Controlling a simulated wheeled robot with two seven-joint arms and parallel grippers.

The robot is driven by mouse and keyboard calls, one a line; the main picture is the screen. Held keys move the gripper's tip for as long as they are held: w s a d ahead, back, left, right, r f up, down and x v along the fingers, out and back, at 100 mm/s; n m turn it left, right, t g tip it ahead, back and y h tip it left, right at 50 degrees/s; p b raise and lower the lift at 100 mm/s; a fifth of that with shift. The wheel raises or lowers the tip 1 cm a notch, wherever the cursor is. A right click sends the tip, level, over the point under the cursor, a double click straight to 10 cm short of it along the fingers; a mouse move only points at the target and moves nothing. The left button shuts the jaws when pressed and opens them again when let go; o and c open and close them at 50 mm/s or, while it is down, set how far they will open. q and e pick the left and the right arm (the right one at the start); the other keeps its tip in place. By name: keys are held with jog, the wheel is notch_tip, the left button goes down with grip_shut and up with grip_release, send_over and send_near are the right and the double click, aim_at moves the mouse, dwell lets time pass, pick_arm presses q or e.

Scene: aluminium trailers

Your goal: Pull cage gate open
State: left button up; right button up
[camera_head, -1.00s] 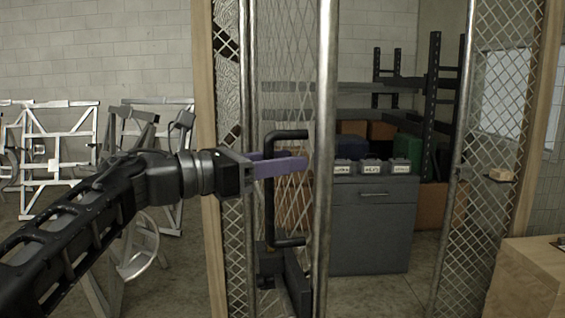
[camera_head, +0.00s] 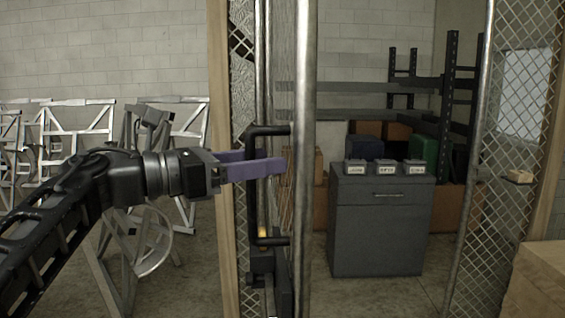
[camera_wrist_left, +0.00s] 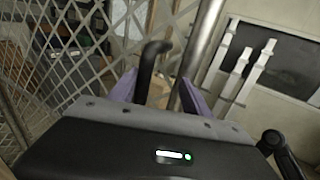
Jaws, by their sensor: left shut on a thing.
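The cage gate (camera_head: 304,120) stands partly open, seen nearly edge-on in the head view, with its round metal post toward the opening. A black bar handle (camera_head: 252,200) is fixed to the gate's side. My left gripper (camera_head: 268,168), with purple fingers, is shut on the handle around its upright part. In the left wrist view the handle (camera_wrist_left: 147,62) rises between the two purple fingers of my left gripper (camera_wrist_left: 155,88), and the gate's mesh (camera_wrist_left: 98,55) is at the left. My right gripper is not in view.
Inside the cage are a grey cabinet (camera_head: 378,225) with small labelled bins on top and dark shelving (camera_head: 450,110). Fixed mesh (camera_head: 520,110) bounds the opening on the right. A wooden box (camera_head: 540,285) is at the lower right. Metal frames (camera_head: 80,135) stand at the left.

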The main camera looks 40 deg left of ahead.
pick_arm(q)
jog(key=shift+o, duration=0.9)
jog(key=shift+s+d+r, duration=0.1)
jog(key=shift+s+d, duration=0.15)
jog(key=shift+s, duration=0.25)
jog(key=shift+a, duration=0.35)
jog(key=shift+c, duration=0.9)
jog(key=shift+s+a+r, duration=0.2)
jog(key=shift+s+a, duration=1.25)
jog(key=shift+a, duration=0.25)
jog(key=a, duration=0.1)
jog(key=s+a+p, duration=0.1)
jog(key=s+a, duration=0.1)
jog(key=shift+a+f, duration=0.15)
jog(key=shift+a, duration=0.25)
